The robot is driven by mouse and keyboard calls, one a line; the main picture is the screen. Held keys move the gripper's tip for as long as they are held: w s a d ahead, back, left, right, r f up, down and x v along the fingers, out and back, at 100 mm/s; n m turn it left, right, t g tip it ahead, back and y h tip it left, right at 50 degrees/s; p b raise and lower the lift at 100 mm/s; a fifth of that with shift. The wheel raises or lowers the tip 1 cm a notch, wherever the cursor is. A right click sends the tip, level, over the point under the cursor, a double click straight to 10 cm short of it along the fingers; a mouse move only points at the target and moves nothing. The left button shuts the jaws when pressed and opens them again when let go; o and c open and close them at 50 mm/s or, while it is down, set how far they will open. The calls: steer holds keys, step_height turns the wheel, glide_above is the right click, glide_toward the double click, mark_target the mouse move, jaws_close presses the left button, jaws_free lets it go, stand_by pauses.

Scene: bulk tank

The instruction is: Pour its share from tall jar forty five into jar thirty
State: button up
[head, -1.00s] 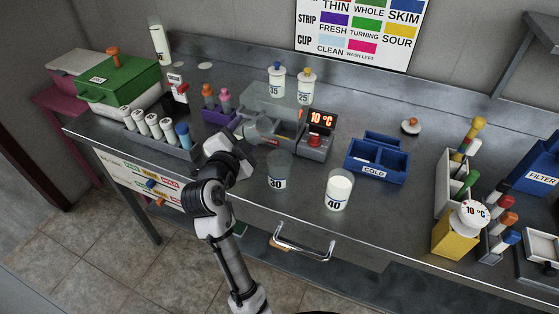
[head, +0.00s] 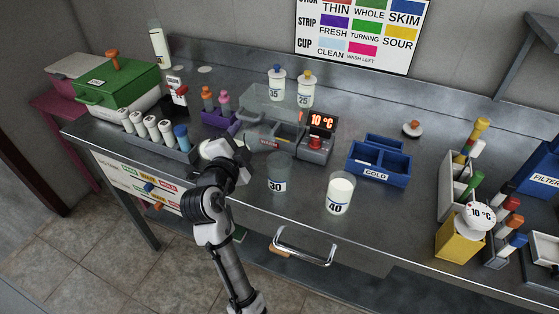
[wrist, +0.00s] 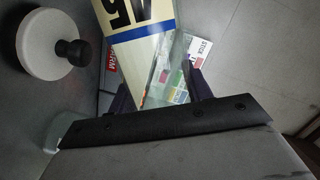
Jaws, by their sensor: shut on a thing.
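In the wrist view my gripper (wrist: 160,92) is shut on a clear glass jar (wrist: 158,60). Its cream label has blue and yellow bands and a large, partly cut-off number with a 5, consistent with tall jar forty five. The jar is slanted in that picture and its contents cannot be told. In the head view my gripper (head: 232,150) is over the table front, left of jar thirty; the arm largely hides what it holds. Jar thirty (head: 278,172) stands upright on the table, labelled 30, and looks clear with no white milk visible.
Jar 40 (head: 340,192), holding white milk, stands right of jar thirty. Behind are a grey device with a 10 °C display (head: 318,135) and a blue COLD box (head: 378,162). A rack of white tubes (head: 150,125) is at left. A tall whitish jar (head: 158,45) stands at the back left.

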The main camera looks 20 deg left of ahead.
mark_target(246, 130)
steer(key=shift+f+b, duration=0.2)
steer(key=shift+b, duration=0.1)
steer(key=shift+r+m, duration=0.7)
steer(key=shift+m, duration=0.4)
steer(key=shift+d+r+m+t+b, duration=0.4)
steer(key=shift+r+m+b, duration=0.35)
steer(key=shift+b, duration=0.3)
steer(key=shift+d+r+m+y+b, duration=0.15)
steer(key=shift+r+m+b, duration=0.35)
steer(key=shift+m+b, duration=0.3)
steer(key=shift+d+r+m+y+b, duration=0.15)
steer(key=shift+r+m+b, duration=0.3)
steer(key=shift+m+b, duration=0.35)
stand_by(1.5)
